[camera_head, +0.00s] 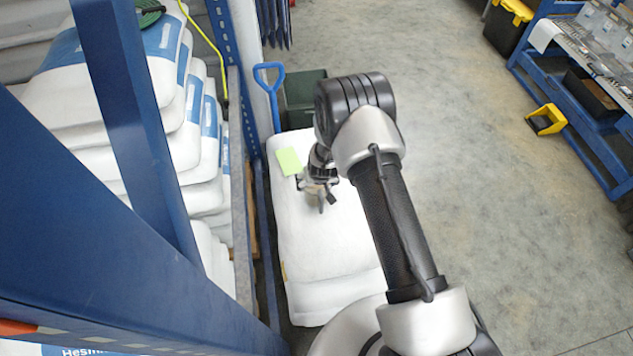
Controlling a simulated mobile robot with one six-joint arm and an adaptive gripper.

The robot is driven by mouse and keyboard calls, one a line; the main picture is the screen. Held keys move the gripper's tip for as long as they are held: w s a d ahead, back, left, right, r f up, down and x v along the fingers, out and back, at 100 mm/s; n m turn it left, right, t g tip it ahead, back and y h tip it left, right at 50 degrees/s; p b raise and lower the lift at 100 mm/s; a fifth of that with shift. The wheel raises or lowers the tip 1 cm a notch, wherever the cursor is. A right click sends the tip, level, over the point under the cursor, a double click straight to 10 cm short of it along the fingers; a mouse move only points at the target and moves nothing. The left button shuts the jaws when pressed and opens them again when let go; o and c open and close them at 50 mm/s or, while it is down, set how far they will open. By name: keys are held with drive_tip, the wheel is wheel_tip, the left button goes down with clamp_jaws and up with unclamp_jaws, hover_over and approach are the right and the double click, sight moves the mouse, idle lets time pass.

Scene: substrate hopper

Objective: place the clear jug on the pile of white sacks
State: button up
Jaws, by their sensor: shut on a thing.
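The pile of white sacks (325,255) lies low beside the rack, in the middle of the view, with its top broad and fairly flat. My gripper (319,196) is over the far half of this pile and points down. It is shut on a small pale, see-through thing, which I take for the clear jug (315,188). The jug is mostly hidden by the jaws and barely stands out against the white. I cannot tell whether it touches the sacks.
A light green note (289,161) lies on the pile's far left. A blue handle (269,78) and a dark green bin (303,92) stand behind. The blue rack (135,130) with stacked sacks (190,125) closes the left.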

drive_tip(key=shift+f, duration=0.2)
drive_tip(key=o, duration=1.4)
drive_tip(key=shift+o, duration=0.2)
